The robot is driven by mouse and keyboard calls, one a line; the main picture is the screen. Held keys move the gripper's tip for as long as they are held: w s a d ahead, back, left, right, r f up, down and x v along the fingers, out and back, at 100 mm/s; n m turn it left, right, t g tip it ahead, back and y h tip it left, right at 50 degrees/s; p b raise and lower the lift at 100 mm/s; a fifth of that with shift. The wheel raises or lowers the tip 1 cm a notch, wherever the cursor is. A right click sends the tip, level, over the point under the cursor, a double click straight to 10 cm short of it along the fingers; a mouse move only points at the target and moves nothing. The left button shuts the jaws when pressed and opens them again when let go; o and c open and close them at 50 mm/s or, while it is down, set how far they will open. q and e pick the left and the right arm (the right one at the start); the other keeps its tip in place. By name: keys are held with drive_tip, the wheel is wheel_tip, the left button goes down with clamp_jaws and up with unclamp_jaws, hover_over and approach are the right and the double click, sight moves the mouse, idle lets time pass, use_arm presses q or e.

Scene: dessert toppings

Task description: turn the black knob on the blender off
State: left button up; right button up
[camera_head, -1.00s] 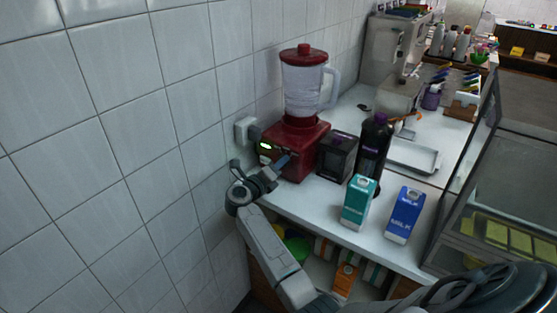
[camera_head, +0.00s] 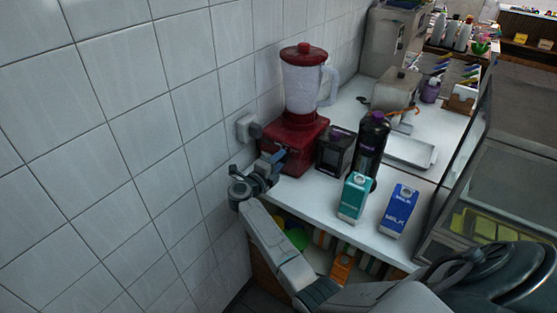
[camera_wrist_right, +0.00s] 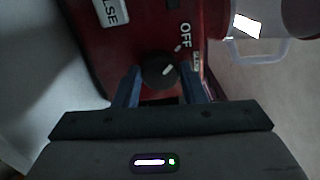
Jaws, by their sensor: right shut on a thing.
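The red blender (camera_head: 299,134) with its clear jug stands on the white counter against the tiled wall. In the right wrist view the blender's red front (camera_wrist_right: 130,45) fills the upper part. The black knob (camera_wrist_right: 160,71) has a white pointer mark slanting up and to the right, toward the "OFF" label. My right gripper (camera_wrist_right: 163,88) has its two blue-grey fingers on either side of the knob, shut on it. In the head view my right gripper (camera_head: 274,160) is at the blender's front and hides the knob. My left gripper is not in view.
A dark box (camera_head: 334,150), a dark bottle with a purple cap (camera_head: 371,143), a teal carton (camera_head: 353,197) and a blue milk carton (camera_head: 398,211) stand right of the blender. A metal tray (camera_head: 411,151) lies behind them. A wall socket (camera_head: 247,128) is left of the blender.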

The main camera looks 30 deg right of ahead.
idle(0.3)
drive_tip(key=o, duration=1)
drive_tip(key=b+v, duration=0.3)
drive_tip(key=v, duration=0.7)
drive_tip(key=shift+s+a, duration=0.15)
drive_tip(key=shift+a, duration=0.25)
